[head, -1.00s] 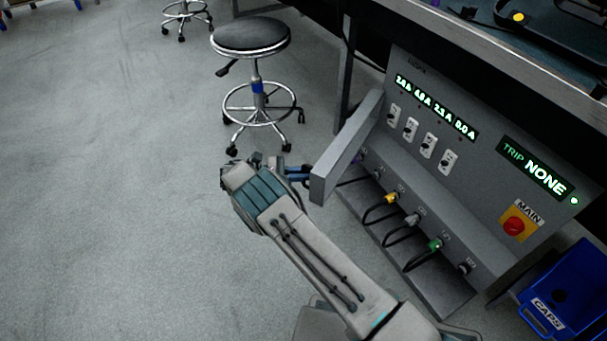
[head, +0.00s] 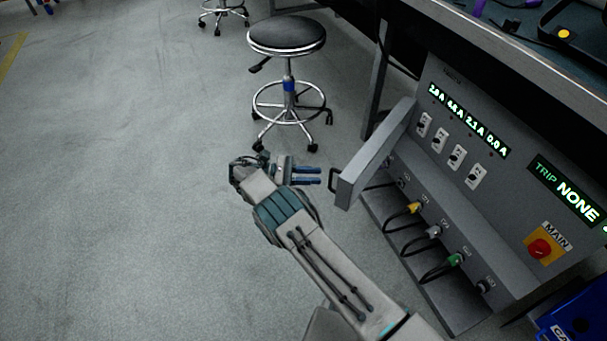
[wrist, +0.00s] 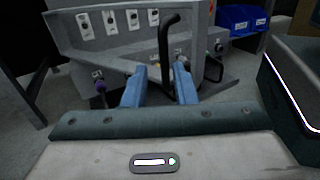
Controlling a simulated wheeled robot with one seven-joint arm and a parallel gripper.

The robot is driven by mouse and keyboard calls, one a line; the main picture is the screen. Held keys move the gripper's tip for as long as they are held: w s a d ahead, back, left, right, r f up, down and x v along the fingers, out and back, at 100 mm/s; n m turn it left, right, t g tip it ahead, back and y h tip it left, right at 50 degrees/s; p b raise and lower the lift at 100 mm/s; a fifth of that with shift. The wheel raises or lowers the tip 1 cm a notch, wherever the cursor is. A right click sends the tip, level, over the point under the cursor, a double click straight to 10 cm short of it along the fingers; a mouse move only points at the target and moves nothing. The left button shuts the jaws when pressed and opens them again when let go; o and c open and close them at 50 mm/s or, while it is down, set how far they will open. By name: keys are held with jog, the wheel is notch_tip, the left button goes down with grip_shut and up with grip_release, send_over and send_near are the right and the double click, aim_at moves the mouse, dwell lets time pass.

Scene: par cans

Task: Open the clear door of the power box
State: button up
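The power box (head: 470,130) stands at the right in the head view, with switches, lit readouts and cables on its face. A thick grey door frame (head: 375,155) juts out from its left side; I cannot make out the clear pane. A dark bar handle (head: 333,182) sits at the frame's outer end. My gripper (head: 318,175) is just left of the handle, its blue fingers apart and empty. In the wrist view, the black handle (wrist: 164,58) rises upright beyond and between the open fingertips (wrist: 159,82); I see no contact.
A round stool (head: 287,85) stands behind my gripper. A bench (head: 500,50) overhangs the box. A blue bin (head: 575,315) lies at lower right and blue bins (wrist: 240,18) show in the wrist view. Cables (head: 402,220) loop from the box's lower ledge. Floor at left is clear.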

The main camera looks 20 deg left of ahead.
jog(key=shift+v, duration=1.3)
